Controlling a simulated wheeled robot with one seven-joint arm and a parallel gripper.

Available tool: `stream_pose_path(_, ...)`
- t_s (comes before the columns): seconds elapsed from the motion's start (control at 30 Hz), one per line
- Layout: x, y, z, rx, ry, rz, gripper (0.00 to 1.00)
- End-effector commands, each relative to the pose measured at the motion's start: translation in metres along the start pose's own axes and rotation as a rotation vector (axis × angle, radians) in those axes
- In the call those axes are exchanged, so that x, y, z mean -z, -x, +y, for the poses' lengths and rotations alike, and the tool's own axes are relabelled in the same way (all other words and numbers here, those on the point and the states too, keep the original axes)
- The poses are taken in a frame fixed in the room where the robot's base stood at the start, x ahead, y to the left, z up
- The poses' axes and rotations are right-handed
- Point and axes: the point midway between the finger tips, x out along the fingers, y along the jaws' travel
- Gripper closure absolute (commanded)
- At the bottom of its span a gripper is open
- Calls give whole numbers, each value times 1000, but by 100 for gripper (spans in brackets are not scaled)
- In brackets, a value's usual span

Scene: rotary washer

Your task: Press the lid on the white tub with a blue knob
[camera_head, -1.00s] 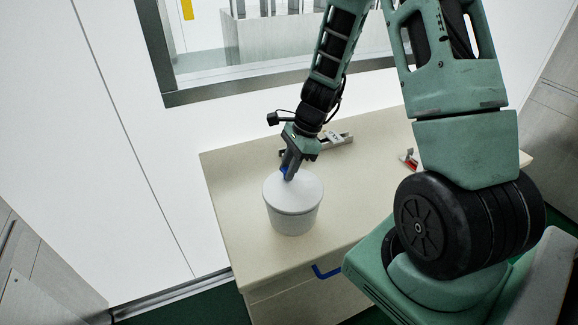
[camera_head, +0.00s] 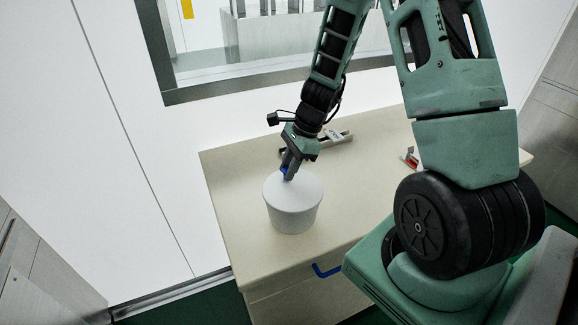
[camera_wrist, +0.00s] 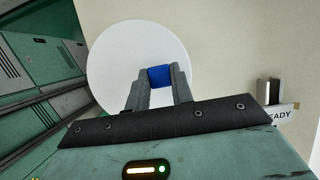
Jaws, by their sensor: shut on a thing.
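The white tub (camera_head: 292,213) stands upright on the cream cabinet top. Its round white lid (camera_head: 306,187) lies level on the tub's mouth, and no clear gap shows between them in the head view. In the wrist view the lid (camera_wrist: 120,60) is a plain white disc that hides the tub's body. My gripper (camera_head: 289,172) points down over the lid and is shut on the blue knob (camera_wrist: 159,76), with one finger on each side of it. In the head view only a sliver of the knob shows beside the fingers.
The cream cabinet top (camera_head: 240,220) is clear around the tub. A grey device with a label (camera_head: 335,137) lies behind my gripper. A small red and grey item (camera_head: 411,158) sits further right. A blue handle (camera_head: 327,271) is on the cabinet front. A window is in the wall behind.

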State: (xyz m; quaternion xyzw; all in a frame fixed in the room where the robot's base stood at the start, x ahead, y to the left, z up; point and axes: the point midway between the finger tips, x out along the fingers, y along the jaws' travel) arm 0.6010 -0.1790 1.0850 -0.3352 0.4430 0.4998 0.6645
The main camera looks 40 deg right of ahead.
Motion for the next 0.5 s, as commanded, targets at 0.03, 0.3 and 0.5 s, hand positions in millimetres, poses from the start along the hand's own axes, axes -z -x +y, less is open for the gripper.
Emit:
stream_pose_path(0.03,0,0,0,0,0,0,99)
stream_pose_path(0.3,0,0,0,0,0,0,69)
stream_pose_path(0.5,0,0,0,0,0,0,52)
